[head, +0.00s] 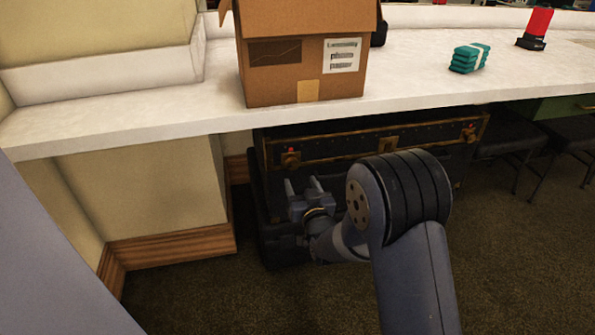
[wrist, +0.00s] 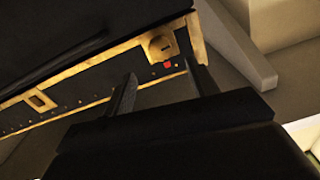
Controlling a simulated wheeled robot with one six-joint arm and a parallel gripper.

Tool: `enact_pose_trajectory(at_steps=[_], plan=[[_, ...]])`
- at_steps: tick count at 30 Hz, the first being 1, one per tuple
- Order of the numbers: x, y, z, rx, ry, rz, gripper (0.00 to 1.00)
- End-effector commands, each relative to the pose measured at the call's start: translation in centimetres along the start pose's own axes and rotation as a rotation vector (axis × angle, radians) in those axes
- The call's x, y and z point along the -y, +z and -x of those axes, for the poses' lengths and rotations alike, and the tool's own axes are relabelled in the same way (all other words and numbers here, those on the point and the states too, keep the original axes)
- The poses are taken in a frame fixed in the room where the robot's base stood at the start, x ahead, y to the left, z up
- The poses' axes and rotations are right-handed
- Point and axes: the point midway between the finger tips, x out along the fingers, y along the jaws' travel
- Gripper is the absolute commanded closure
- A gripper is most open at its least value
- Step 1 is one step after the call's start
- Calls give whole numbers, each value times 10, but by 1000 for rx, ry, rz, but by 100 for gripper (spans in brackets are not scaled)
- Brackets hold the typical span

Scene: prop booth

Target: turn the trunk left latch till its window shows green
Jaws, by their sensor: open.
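The black trunk (head: 345,147) with brass trim stands under the counter. Its left latch (head: 290,157) is a small brass piece near the left end, with red showing on it. In the wrist view the brass latch (wrist: 160,46) sits near a trunk corner, and its window (wrist: 167,64) is red. My gripper (head: 302,184) is open and empty, just below and in front of the left latch. In the wrist view the two fingers (wrist: 163,84) stand apart, with the latch beyond their tips, roughly between them. I see no clear contact.
A right latch (head: 469,132), also with red, and a middle brass plate (head: 388,145) are on the trunk. The counter (head: 190,105) overhangs it, bearing a cardboard box (head: 300,65), a teal stack (head: 469,57) and a red-topped object (head: 536,28). Dark seats (head: 510,135) stand right.

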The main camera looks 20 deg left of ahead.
Motion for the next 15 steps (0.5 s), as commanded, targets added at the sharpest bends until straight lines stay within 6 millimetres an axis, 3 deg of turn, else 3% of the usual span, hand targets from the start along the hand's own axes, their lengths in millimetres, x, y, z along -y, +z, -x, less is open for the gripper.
enact_pose_trajectory(at_steps=[6,15], plan=[[-1,2,-38,-2,1,0,45],[-1,1,-67,0,1,0,45]])
